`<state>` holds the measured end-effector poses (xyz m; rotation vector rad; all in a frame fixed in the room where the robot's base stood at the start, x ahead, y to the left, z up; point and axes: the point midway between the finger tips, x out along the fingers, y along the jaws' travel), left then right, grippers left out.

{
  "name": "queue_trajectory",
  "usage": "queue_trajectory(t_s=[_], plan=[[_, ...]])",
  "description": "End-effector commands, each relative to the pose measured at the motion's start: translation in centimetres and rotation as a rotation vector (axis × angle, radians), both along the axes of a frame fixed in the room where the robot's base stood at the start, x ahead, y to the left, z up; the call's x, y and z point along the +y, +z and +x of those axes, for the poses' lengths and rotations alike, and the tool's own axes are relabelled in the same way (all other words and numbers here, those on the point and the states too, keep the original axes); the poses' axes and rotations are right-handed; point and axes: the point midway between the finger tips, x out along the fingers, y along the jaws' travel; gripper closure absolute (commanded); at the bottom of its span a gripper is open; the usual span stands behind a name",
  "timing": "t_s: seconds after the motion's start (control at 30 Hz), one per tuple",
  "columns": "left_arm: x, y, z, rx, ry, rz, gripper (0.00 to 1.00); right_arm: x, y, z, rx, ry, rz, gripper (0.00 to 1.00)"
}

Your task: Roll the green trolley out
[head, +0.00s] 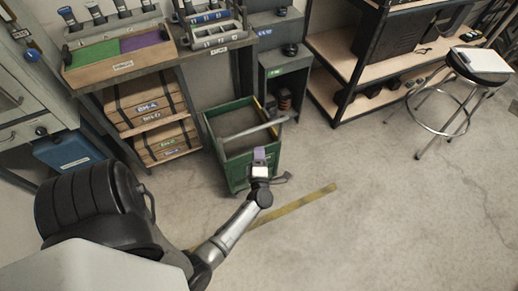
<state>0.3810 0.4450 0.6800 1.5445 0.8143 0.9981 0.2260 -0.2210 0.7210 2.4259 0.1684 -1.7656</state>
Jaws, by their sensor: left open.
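The green trolley (236,172) stands on the floor in the middle of the head view, an open-topped box at the right end of the workbench. A pale grey bar (262,129) slants across its top on the right. My left gripper (260,155) is open at the trolley's near right corner, and my arm reaches it from below. The gripper and wrist cover part of the trolley's near side. I cannot tell whether the fingers touch the trolley. My right gripper is not in the view.
A workbench (160,70) with trays and wooden cases (148,98) stands left of the trolley. A grey cabinet (287,62) is behind it. A shelf rack (345,70) and a stool (480,62) stand right. A yellow floor strip (305,202) lies in front; floor beyond is clear.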

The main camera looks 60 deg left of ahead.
Motion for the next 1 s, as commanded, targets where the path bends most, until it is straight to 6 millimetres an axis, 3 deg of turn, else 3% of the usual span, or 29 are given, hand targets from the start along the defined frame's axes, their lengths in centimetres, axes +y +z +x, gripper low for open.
queue_trajectory(t_s=[1.0], plan=[[-0.66,-0.29,-0.31,0.028,-0.004,0.01,0.54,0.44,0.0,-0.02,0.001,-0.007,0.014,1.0]])
